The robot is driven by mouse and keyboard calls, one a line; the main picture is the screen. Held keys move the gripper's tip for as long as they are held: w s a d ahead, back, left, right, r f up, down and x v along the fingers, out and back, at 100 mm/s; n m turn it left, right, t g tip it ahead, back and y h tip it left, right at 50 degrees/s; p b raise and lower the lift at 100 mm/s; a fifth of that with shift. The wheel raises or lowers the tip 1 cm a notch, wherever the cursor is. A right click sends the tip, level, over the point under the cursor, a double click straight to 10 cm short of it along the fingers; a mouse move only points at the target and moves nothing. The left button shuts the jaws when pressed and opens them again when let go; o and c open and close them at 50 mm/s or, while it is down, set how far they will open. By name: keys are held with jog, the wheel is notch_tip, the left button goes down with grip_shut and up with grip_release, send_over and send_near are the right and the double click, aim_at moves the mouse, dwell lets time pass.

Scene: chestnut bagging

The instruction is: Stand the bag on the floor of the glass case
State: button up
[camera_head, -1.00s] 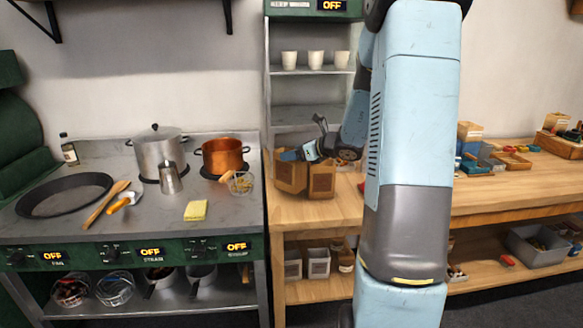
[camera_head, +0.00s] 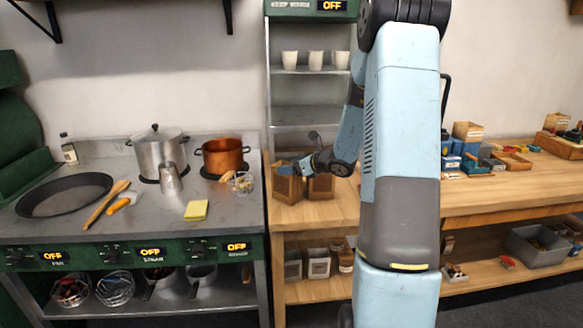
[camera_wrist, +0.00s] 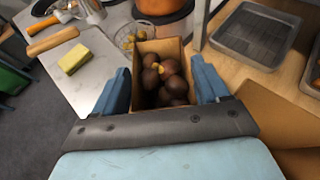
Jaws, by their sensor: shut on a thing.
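My gripper (camera_wrist: 162,86) is shut on a brown paper bag (camera_wrist: 158,48), one blue finger against each side. The bag is open at the top and holds several dark chestnuts. In the head view my gripper (camera_head: 292,170) is at the left bag (camera_head: 286,187), over the wooden counter and partly hiding it. I cannot tell whether the bag's bottom touches the counter. The glass case (camera_head: 267,85) is the tall shelved unit behind, with a green top. Its lower part is partly hidden by my arm and the bags.
A second brown bag (camera_head: 321,187) stands just right of the held one. A grey tray (camera_wrist: 248,36) lies beyond the bag. White cups (camera_head: 315,60) stand on an upper shelf.

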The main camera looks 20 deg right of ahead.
jog(key=o, duration=1.8)
